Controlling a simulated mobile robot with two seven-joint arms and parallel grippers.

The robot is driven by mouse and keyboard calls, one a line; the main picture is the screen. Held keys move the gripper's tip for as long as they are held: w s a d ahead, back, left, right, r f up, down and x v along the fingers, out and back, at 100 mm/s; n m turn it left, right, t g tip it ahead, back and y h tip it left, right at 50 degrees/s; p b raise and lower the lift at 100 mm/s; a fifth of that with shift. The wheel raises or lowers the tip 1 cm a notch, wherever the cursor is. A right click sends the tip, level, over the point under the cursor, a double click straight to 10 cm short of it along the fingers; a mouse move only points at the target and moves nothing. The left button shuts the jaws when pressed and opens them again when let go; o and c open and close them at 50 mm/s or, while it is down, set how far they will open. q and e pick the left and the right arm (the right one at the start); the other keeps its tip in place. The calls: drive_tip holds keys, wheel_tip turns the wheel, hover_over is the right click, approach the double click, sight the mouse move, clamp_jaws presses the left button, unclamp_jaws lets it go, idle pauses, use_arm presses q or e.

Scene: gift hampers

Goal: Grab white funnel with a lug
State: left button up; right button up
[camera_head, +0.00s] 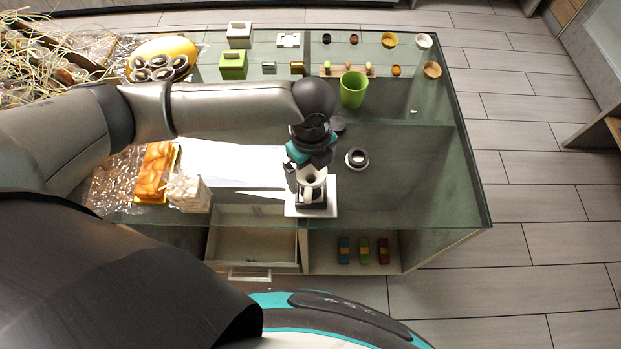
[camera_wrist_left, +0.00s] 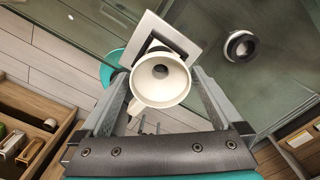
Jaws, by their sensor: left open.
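The white funnel (camera_head: 310,182) stands at a white square frame (camera_head: 330,205) near the front edge of the glass table. My left gripper (camera_head: 308,184) is directly over it, pointing down. In the left wrist view the funnel (camera_wrist_left: 160,80) shows its round mouth and dark central hole, with a lug at its lower left. It lies between the two fingers of the left gripper (camera_wrist_left: 160,92), which is open around it. I cannot tell whether either finger touches it. The square frame (camera_wrist_left: 183,38) lies behind the funnel there. My right gripper is not in view.
A black-and-white ring (camera_head: 357,158) lies right of the arm. A green cup (camera_head: 353,89) stands farther back. An orange block (camera_head: 154,172) and a clear-wrapped item (camera_head: 188,192) lie to the left. The table's right side is mostly clear.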

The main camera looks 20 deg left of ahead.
use_arm(q)
drive_tip(key=c, duration=1.2)
